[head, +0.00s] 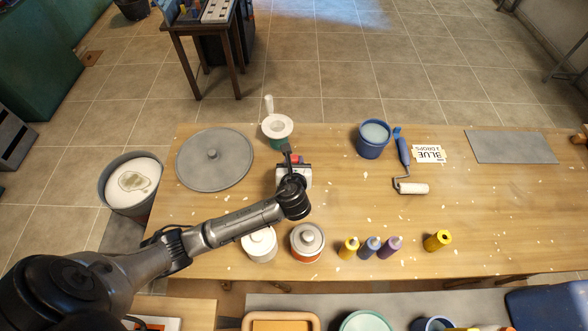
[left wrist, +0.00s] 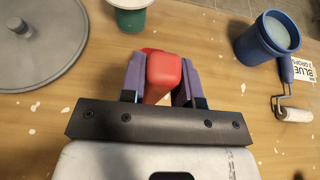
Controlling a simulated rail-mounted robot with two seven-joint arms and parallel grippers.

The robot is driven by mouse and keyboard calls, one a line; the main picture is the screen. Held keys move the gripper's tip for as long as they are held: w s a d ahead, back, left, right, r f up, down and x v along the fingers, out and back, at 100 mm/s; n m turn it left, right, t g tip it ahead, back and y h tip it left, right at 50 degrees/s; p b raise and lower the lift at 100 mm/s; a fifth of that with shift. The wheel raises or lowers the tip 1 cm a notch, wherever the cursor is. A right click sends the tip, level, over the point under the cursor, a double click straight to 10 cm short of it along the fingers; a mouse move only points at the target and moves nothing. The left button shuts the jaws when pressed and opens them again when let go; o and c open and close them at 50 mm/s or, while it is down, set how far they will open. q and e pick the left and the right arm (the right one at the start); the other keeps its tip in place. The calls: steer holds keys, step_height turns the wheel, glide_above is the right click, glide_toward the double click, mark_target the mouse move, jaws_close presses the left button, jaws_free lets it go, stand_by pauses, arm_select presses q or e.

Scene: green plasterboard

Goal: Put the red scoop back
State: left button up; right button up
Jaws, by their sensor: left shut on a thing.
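My left gripper (head: 290,157) is over the wooden table, left of its middle. It is shut on the red scoop (left wrist: 164,72), whose red part shows between the two fingers in the left wrist view; only a bit of red shows in the head view (head: 296,159). The rest of the scoop is hidden by the gripper. My right gripper is out of view.
A white strainer (head: 277,125) sits on a green cup just beyond the gripper. A grey round lid (head: 214,158) lies left. A blue bucket (head: 373,141), a paint roller (head: 404,163) and several bottles (head: 371,247) stand or lie right. The table's right middle is mostly clear.

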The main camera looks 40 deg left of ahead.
arm_select(q)
steer(key=shift+f, duration=1.9)
steer(key=o, duration=0.9)
steer(key=shift+f, duration=0.15)
steer(key=shift+o, duration=0.2)
steer(key=v, duration=1.2)
steer(key=shift+p, duration=0.3)
steer(key=shift+s, duration=0.1)
